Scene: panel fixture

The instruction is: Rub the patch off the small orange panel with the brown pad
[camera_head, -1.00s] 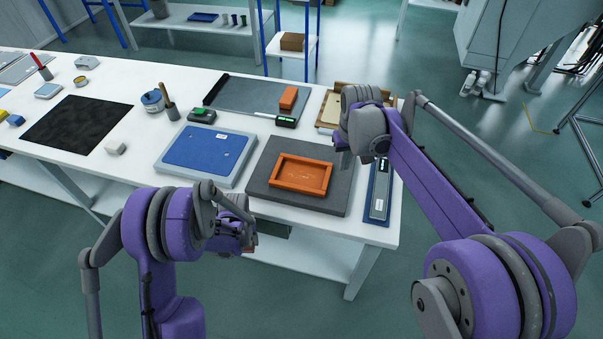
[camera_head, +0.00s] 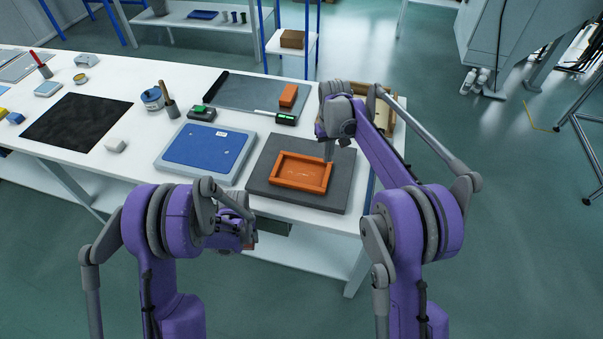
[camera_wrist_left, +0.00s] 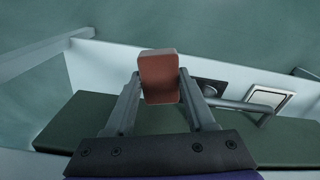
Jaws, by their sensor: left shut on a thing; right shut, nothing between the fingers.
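The small orange panel (camera_head: 301,188), with a raised rim, lies on a dark grey slab (camera_head: 262,196) near the table's right end. A faint pale patch (camera_head: 296,175) shows on its floor. The brown pad (camera_wrist_left: 159,78) is a reddish-brown block between the fingers of my left gripper (camera_wrist_left: 158,92) in the left wrist view. In the head view my left gripper (camera_head: 250,238) is at the table's front edge, left of the panel and mostly hidden by its arm. My right gripper (camera_head: 328,157) is shut and empty, pointing down at the panel's back right corner; contact is unclear.
A blue panel on a grey base (camera_head: 206,147) lies left of the slab. Behind are a grey mat (camera_head: 240,92), an orange block (camera_head: 288,94) and a small device with a green display (camera_head: 285,118). A wooden tray (camera_head: 382,108) is partly hidden behind my right arm.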

